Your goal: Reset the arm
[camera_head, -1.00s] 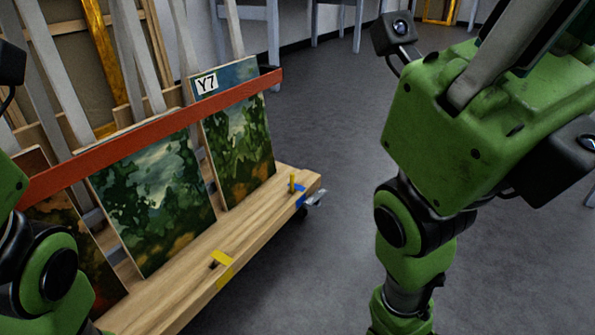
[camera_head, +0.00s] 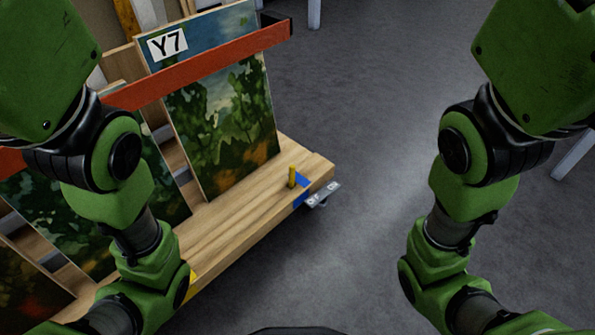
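My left arm (camera_head: 115,190) comes down on the left side of the head view, in front of a wooden cart. My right arm (camera_head: 465,190) comes down on the right side over bare floor. Both arms are green with black joints. Neither gripper shows; the lower ends of both arms run out of the bottom of the view.
The wooden cart (camera_head: 240,218) holds several landscape paintings upright behind a red bar (camera_head: 205,65). The nearest-to-middle painting (camera_head: 225,125) bears a "Y7" label (camera_head: 167,43). A yellow peg (camera_head: 292,176) and blue tape stand at the cart's corner.

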